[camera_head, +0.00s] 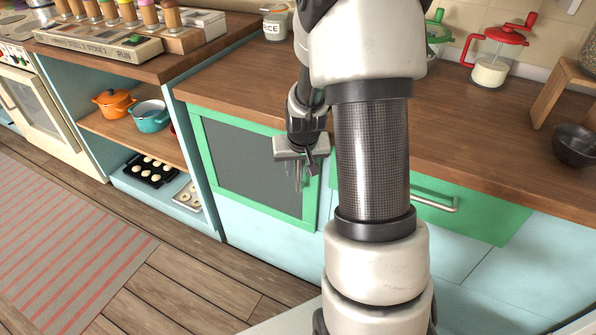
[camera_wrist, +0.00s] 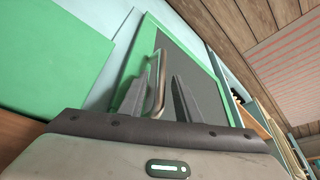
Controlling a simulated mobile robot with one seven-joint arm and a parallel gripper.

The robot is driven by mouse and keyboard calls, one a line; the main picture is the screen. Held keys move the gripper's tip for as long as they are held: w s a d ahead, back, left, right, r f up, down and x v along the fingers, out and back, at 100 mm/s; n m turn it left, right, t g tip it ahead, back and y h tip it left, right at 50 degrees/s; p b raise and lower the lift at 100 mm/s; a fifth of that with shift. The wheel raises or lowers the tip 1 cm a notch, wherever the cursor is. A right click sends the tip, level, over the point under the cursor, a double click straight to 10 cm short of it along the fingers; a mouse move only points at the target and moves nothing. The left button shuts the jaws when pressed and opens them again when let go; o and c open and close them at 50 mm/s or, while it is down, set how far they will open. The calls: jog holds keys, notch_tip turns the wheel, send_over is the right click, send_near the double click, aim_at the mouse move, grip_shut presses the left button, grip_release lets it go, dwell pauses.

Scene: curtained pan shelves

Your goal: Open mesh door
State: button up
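The mesh door (camera_head: 245,165) has a green frame around a dark grey panel and is closed in the cabinet front below the counter. In the wrist view the door's panel (camera_wrist: 192,55) and frame are tilted, and a metal bar handle (camera_wrist: 157,82) stands near the frame edge. My gripper (camera_head: 298,178) is in front of the door's right side. In the wrist view my gripper (camera_wrist: 159,77) is open, its two fingers apart with the handle showing between them. I cannot tell whether either finger touches the handle. My forearm hides the area just right of the door.
A green drawer (camera_head: 475,215) with a bar handle is to the right. The wooden counter (camera_head: 240,75) overhangs the door. Open shelves left of the door hold an orange pot (camera_head: 115,103), a teal pot (camera_head: 150,117) and trays. The wooden floor (camera_head: 180,275) in front is clear.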

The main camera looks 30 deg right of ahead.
jog(key=shift+w+f, duration=0.1)
jog(key=shift+f, duration=0.2)
grip_shut()
